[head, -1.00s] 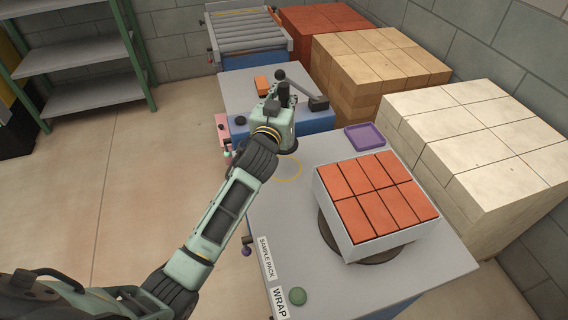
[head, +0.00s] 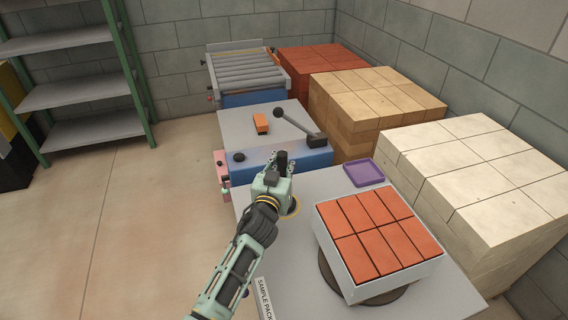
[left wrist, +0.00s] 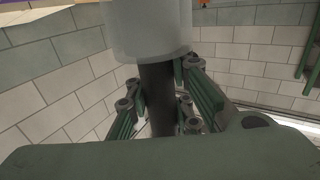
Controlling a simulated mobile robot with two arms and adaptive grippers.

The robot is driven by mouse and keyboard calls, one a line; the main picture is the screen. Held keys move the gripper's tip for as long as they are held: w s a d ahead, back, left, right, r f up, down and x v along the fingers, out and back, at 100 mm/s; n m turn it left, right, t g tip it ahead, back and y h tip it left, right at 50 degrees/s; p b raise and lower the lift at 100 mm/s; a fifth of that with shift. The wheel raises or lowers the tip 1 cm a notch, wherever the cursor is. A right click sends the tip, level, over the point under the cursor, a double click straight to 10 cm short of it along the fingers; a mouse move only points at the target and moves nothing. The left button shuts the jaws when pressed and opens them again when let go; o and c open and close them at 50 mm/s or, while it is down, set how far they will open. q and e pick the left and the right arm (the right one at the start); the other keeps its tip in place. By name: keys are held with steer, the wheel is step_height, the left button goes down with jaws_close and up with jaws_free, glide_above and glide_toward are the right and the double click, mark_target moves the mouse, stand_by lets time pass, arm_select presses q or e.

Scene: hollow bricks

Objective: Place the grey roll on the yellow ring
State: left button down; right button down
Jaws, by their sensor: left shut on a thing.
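The grey roll (left wrist: 148,28) is a pale grey cylinder on a dark core (left wrist: 158,95) in the left wrist view. My left gripper (head: 282,164) is shut on it, with its fingers on either side of the dark core. In the head view the gripper hides most of the roll. The yellow ring (head: 297,210) is a thin circle on the grey table, partly covered by my left gripper and what it holds. I cannot tell whether the roll touches the table. My right gripper is not in view.
A white box of red bricks (head: 345,265) stands on a dark turntable right of the ring. A purple tray (head: 364,172) lies behind it. A blue press with a black-knobbed lever (head: 300,122) and an orange brick (head: 261,123) are beyond. Brick stacks (head: 480,175) line the right.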

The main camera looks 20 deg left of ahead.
arm_select(q)
steer(key=c, duration=2.2)
jaws_free()
steer(key=shift+f, duration=0.15)
steer(key=o, duration=0.6)
steer(key=shift+o, duration=0.2)
steer(key=shift+r, duration=0.25)
steer(key=shift+s+f, duration=0.1)
steer(key=shift+s, duration=0.2)
steer(key=s, duration=1.1)
steer(key=shift+s+d+b, duration=0.25)
steer(key=shift+d+b, duration=0.05)
